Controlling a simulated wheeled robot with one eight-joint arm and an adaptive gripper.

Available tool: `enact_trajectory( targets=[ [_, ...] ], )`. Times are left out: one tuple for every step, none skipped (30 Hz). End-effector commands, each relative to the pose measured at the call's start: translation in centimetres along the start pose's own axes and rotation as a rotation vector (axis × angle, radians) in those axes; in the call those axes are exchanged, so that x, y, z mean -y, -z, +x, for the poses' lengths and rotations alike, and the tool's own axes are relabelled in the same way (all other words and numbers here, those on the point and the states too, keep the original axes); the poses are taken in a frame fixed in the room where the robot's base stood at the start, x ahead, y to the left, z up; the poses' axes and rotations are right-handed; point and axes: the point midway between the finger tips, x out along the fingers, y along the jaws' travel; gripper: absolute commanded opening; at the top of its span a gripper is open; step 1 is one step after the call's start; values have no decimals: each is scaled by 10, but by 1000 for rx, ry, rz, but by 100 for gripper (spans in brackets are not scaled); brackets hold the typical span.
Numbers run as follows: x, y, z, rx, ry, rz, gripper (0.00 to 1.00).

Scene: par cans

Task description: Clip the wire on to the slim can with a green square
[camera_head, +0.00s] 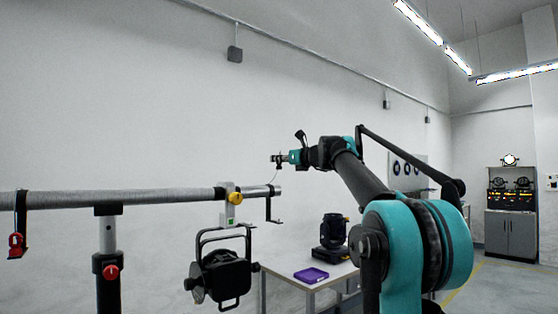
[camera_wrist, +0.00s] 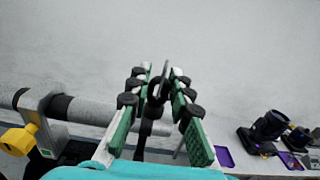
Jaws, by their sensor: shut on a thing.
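A black can (camera_head: 222,272) hangs by its yoke from a clamp (camera_head: 231,208) with a yellow knob on the horizontal pipe. A small green square (camera_head: 230,221) shows low on the clamp. My gripper (camera_head: 274,158) is above and slightly right of the pipe's end, apart from the can. In the wrist view my gripper (camera_wrist: 155,80) is shut on a dark looped piece (camera_wrist: 163,78), seemingly the wire's clip. A thin wire (camera_head: 275,177) hangs below the gripper in the head view. The clamp's yellow knob (camera_wrist: 18,140) shows at left in the wrist view.
The pipe (camera_head: 130,196) rests on a stand (camera_head: 107,265). A black strap (camera_head: 268,206) hangs at its right end, another with a red piece (camera_head: 15,240) at far left. A table (camera_head: 283,268) behind holds a moving-head light (camera_head: 333,237) and purple tray (camera_head: 311,275). Space around the gripper is clear.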

Motion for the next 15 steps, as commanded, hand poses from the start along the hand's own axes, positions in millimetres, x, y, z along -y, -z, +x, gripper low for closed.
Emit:
enact_trajectory(
  targets=[
    [0, 1, 0, 0, 0, 0, 0],
    [0, 2, 0, 0, 0, 0, 0],
    [0, 3, 0, 0, 0, 0, 0],
    [0, 4, 0, 0, 0, 0, 0],
    [0, 4, 0, 0, 0, 0, 0],
    [0, 5, 0, 0, 0, 0, 0],
    [0, 6, 0, 0, 0, 0, 0],
    [0, 6, 0, 0, 0, 0, 0],
    [0, 7, 0, 0, 0, 0, 0],
    [0, 8, 0, 0, 0, 0, 0],
    [0, 9, 0, 0, 0, 0, 0],
    [0, 10, 0, 0, 0, 0, 0],
    [0, 10, 0, 0, 0, 0, 0],
    [0, 11, 0, 0, 0, 0, 0],
    [0, 12, 0, 0, 0, 0, 0]
  ],
)
